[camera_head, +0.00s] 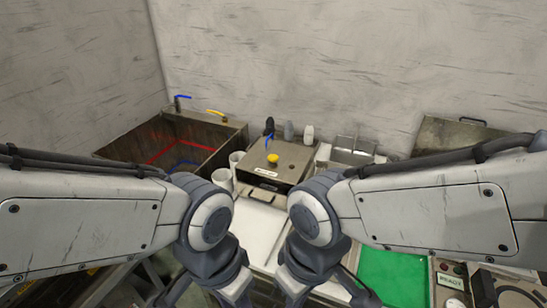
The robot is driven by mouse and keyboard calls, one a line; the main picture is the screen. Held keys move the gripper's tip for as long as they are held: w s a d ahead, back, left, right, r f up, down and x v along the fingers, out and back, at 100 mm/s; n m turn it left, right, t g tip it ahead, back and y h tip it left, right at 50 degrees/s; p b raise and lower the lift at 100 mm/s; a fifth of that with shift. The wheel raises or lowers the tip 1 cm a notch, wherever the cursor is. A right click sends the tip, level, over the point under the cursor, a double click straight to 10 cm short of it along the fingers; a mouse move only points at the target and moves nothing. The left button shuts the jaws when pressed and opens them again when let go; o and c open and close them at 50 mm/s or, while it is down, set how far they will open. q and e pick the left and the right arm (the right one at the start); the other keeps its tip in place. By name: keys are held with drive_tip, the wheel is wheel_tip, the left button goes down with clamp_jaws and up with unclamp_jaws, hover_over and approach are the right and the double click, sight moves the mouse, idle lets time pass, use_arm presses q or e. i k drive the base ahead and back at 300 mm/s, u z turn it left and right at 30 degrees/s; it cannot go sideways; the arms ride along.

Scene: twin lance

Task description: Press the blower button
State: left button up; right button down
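No button is clearly readable as the blower button. A yellow round knob or button (273,158) sits on top of a metal box (290,160) at the back centre, with a white label on the box's top. A control panel (450,272) with a label and small round parts is at the lower right, partly cut off by the frame edge. My two arms come in from left and right and bend down at the bottom centre. Their grippers are below the frame, so their fingers do not show.
A rusty sink (213,135) with blue and yellow taps stands at the back left. White cups (222,178) stand beside the box. A wire basket (350,150) is right of it. A white board (258,225) and a green mat (393,278) lie in front. A metal lid (450,133) leans at the right.

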sight(272, 158)
drive_tip(key=k, duration=0.65)
drive_tip(key=u, duration=0.05)
drive_tip(key=i, duration=1.15)
drive_tip(key=u, duration=0.7)
